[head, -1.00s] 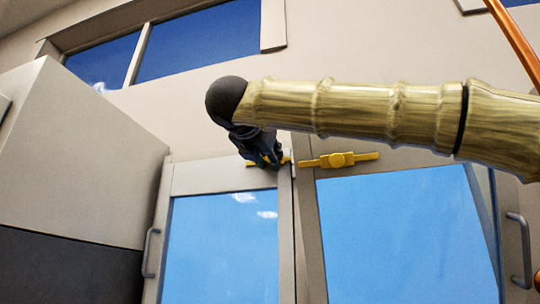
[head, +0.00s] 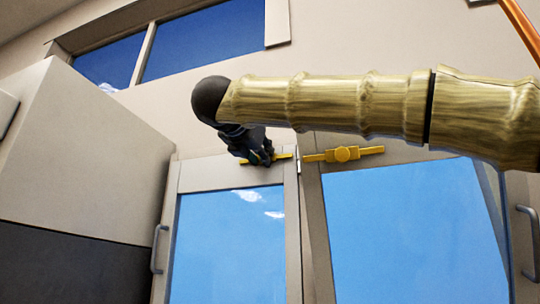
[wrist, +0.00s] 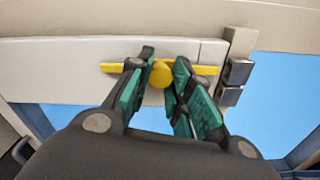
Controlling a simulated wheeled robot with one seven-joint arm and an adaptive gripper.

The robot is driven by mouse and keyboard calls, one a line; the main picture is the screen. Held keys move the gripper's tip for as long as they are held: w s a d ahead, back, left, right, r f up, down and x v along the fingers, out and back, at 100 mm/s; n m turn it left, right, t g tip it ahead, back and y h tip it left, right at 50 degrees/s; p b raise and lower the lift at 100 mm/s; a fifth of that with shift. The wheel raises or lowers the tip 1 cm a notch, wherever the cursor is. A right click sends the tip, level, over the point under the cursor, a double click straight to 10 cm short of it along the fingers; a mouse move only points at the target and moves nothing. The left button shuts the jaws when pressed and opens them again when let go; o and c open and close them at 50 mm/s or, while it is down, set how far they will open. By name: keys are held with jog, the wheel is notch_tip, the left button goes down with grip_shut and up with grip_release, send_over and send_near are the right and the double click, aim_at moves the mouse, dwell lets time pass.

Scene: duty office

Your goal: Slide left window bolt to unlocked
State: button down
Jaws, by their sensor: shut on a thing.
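The left window bolt (head: 284,157) is a yellow bar on the top rail of the left window. In the wrist view its round knob (wrist: 161,74) sits near the middle of the bar, which shows on both sides. My gripper (head: 262,160) is at this bolt, partly covering it in the head view. In the wrist view its green-padded fingers (wrist: 160,88) are closed around the knob, one on each side. The bar's right end lies near the frame edge by the dark catch blocks (wrist: 235,82).
A second yellow bolt (head: 343,154) is on the right window's top rail. Grey handles (head: 158,250) stand out from the window frames. A large cabinet (head: 90,150) stands at the left. My arm crosses in front of the wall above the windows.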

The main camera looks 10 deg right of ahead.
jog(key=shift+s+a+r, duration=0.1)
jog(key=shift+r, duration=0.05)
jog(key=c, duration=1.2)
grip_release()
jog(key=shift+a, duration=0.1)
jog(key=shift+c, duration=0.2)
jog(key=v, duration=1.2)
jog(key=shift+s, duration=0.15)
jog(key=shift+a, duration=0.15)
